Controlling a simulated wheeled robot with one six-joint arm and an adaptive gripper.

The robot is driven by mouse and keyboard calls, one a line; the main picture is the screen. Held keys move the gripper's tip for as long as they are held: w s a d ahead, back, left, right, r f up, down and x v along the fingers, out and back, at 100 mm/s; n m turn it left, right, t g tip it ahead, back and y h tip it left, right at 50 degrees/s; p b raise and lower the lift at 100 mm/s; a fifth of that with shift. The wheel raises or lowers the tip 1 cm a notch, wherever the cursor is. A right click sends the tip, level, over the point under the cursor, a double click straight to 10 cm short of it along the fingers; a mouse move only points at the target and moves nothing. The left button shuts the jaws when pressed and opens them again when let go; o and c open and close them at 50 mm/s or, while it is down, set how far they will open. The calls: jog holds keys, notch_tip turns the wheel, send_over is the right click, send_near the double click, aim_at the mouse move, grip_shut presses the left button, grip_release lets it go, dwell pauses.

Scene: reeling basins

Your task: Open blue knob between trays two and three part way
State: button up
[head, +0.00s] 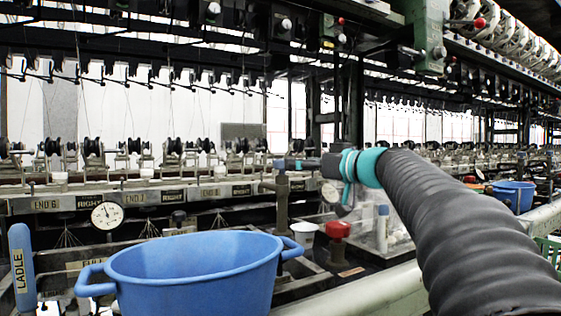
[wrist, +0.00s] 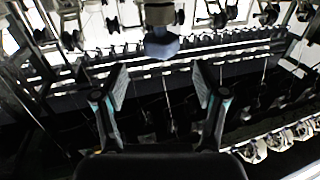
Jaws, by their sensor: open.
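My gripper (wrist: 160,80) is open. Its two fingers stand apart on either side of the knob's line, with the knob beyond the tips and nothing held between them. In the head view my gripper (head: 288,164) reaches left, with its tips by the top of a brownish upright pipe (head: 282,203).
A large blue basin (head: 190,262) stands in front, with a blue ladle handle (head: 21,265) to its left. A red knob (head: 338,230) and a white cup (head: 304,233) are below my arm. A round dial (head: 107,215) hangs by the labelled rail (head: 155,196).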

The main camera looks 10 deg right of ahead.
aim_at(282, 162)
jog(key=p+x, duration=0.1)
jog(key=x, duration=0.6)
jog(key=c, duration=1.2)
